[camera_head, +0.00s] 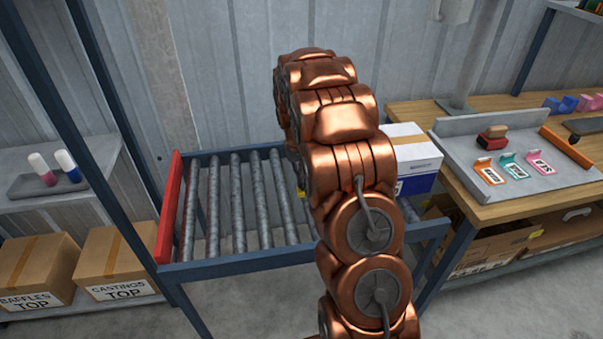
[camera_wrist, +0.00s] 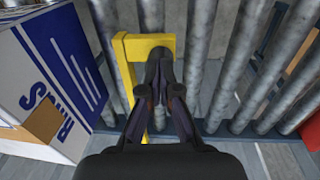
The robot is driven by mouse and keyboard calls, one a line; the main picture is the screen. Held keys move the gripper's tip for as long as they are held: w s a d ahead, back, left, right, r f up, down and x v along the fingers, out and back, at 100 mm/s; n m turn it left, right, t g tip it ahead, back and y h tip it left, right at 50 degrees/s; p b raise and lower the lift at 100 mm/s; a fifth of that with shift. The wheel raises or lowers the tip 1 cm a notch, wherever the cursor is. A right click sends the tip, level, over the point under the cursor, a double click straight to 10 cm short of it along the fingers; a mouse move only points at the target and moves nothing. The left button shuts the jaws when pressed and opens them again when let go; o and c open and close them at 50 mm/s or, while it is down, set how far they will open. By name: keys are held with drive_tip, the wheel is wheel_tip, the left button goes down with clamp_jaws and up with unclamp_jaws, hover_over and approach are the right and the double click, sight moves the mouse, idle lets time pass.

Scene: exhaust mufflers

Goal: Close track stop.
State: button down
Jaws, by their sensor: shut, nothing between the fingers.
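The track stop appears to be the yellow bent bar (camera_wrist: 128,75) in the wrist view, with one long leg and a short top arm over the rollers. In the head view only a small yellow piece (camera_head: 300,192) shows beside my arm. My gripper (camera_wrist: 159,65) is shut and empty, its fingertips at the short arm, to the right of the long leg. I cannot tell whether they touch it. My arm hides the gripper in the head view. The roller track (camera_head: 228,263) has a blue frame and grey rollers.
A white and blue box (camera_head: 412,160) stands on the track right of my arm; it is close left of the bar in the wrist view (camera_wrist: 50,80). A red end plate (camera_head: 168,215) closes the track's left end. A workbench (camera_head: 500,209) stands at right. The left rollers are clear.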

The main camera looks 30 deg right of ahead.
drive_tip(key=shift+s+a+f, duration=0.1)
drive_tip(key=shift+s+f, duration=0.1)
drive_tip(key=shift+f, duration=0.1)
wheel_tip(320, 180, up, 14)
drive_tip(key=a+b, duration=0.1)
drive_tip(key=shift+s+a+r+b, duration=0.15)
drive_tip(key=shift+a+r+b, duration=0.1)
drive_tip(key=shift+b, duration=0.15)
drive_tip(key=shift+s+a, duration=0.1)
drive_tip(key=s+a+r+n+p, duration=0.1)
drive_tip(key=s+a+r, duration=0.1)
drive_tip(key=s+a, duration=0.55)
drive_tip(key=s+a+r+n+p, duration=0.1)
drive_tip(key=s+a+r+p, duration=0.15)
drive_tip(key=s+a, duration=0.55)
drive_tip(key=s+a+f+n, duration=0.1)
drive_tip(key=s+a, duration=0.2)
drive_tip(key=s, duration=0.7)
drive_tip(key=s+a+f+n+g+y+p, duration=0.1)
drive_tip(key=s+a, duration=0.2)
drive_tip(key=s, duration=0.8)
drive_tip(key=shift+a+f+n+g, duration=0.2)
drive_tip(key=shift+n+g, duration=0.1)
drive_tip(key=shift+d, duration=0.15)
